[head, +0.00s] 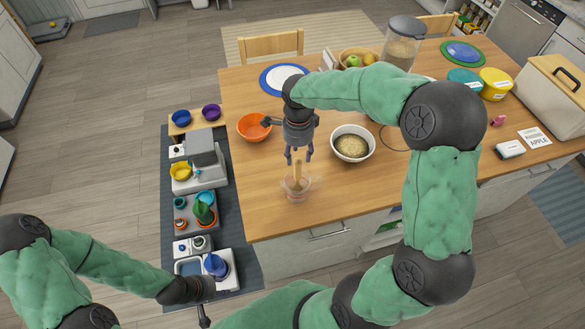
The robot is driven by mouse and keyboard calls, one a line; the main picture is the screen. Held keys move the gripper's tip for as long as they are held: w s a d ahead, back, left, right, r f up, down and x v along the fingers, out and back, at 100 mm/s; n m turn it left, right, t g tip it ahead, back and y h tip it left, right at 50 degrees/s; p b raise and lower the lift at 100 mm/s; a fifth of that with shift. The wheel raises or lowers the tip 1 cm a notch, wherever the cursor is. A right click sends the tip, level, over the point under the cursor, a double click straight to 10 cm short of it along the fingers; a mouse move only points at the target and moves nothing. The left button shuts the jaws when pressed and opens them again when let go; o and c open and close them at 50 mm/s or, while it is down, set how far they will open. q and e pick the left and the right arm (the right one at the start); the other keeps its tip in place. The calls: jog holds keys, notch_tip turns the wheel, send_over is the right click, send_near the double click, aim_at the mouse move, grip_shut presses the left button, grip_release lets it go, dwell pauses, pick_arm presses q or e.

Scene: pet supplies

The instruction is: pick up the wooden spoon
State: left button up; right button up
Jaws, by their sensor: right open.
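The wooden spoon (298,170) stands roughly upright in a clear cup (296,190) near the front edge of the wooden table. Its lower part shows only faintly through the cup. My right gripper (299,157) points down just above the spoon, its fingers open around or just over the top of the handle; I cannot tell which. My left gripper (203,315) is low at the bottom of the view, away from the table, and its jaws are too small to read.
An orange bowl (254,127) lies left of my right gripper, and a white bowl of food (352,144) lies right of it. A blue-rimmed plate (282,79) and a lidded jar (402,44) stand farther back. The table's front-left corner is clear.

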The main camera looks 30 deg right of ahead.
aim_at(299, 162)
jog(key=f, duration=0.3)
jog(key=shift+s+f, duration=0.3)
jog(key=shift+f, duration=0.1)
jog(key=shift+w+f, duration=0.2)
jog(key=shift+f, duration=0.6)
jog(key=shift+w+d+f, duration=0.1)
jog(key=shift+d+f, duration=0.05)
jog(key=shift+f, duration=1)
jog(key=shift+w+d+f, duration=0.1)
jog(key=shift+f, duration=1.05)
grip_shut()
